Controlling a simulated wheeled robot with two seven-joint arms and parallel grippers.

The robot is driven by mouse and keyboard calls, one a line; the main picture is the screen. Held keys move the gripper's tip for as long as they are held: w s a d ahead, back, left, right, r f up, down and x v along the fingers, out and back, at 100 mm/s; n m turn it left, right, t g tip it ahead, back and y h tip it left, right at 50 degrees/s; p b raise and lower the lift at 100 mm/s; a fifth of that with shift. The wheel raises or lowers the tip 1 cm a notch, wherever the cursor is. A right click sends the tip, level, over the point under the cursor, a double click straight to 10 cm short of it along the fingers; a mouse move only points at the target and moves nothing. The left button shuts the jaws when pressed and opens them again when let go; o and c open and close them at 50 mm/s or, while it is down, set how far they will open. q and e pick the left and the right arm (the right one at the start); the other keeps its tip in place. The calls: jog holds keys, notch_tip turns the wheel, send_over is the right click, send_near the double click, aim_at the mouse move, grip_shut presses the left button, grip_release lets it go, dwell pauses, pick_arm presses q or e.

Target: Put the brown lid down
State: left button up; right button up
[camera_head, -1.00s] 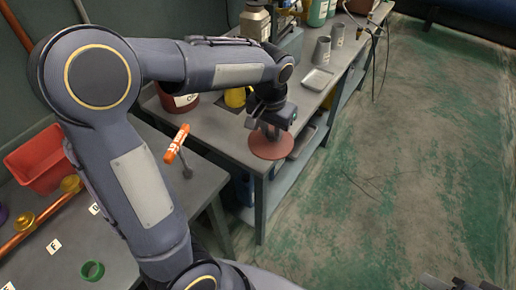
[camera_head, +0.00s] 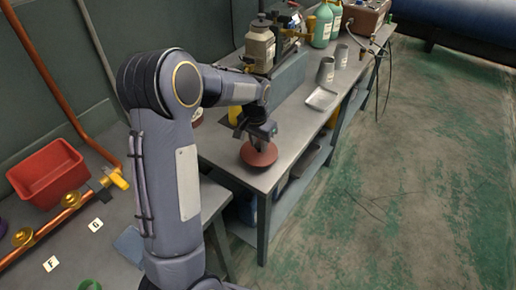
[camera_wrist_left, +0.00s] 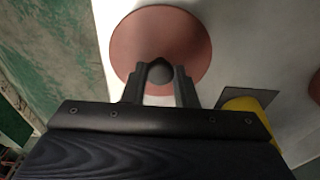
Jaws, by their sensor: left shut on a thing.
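The brown lid (camera_head: 259,156) is a round reddish-brown disc with a dark knob (camera_wrist_left: 159,72) at its middle. My left gripper (camera_head: 259,143) is above the lid with its fingers shut on the knob. The left wrist view shows the two fingers (camera_wrist_left: 159,84) on either side of the knob. The lid is over the near end of the grey workbench (camera_head: 217,150), close to its right edge. I cannot tell whether it touches the top. My right gripper does not show clearly in the present frames.
A yellow object (camera_wrist_left: 248,118) stands beside the lid. Farther back are a white tray (camera_head: 321,98), two grey cups (camera_head: 326,70) and several bottles. A red bin (camera_head: 47,172) sits on the left table. Open floor (camera_head: 410,170) lies right of the bench.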

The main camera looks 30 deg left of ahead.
aim_at(257, 144)
pick_arm(q)
jog(key=shift+w+a+f, duration=0.15)
jog(key=shift+f, duration=0.9)
jog(key=shift+w+a+f, duration=0.15)
jog(key=shift+f, duration=0.85)
jog(key=shift+f, duration=0.1)
jog(key=shift+f, duration=0.15)
jog(key=o, duration=1)
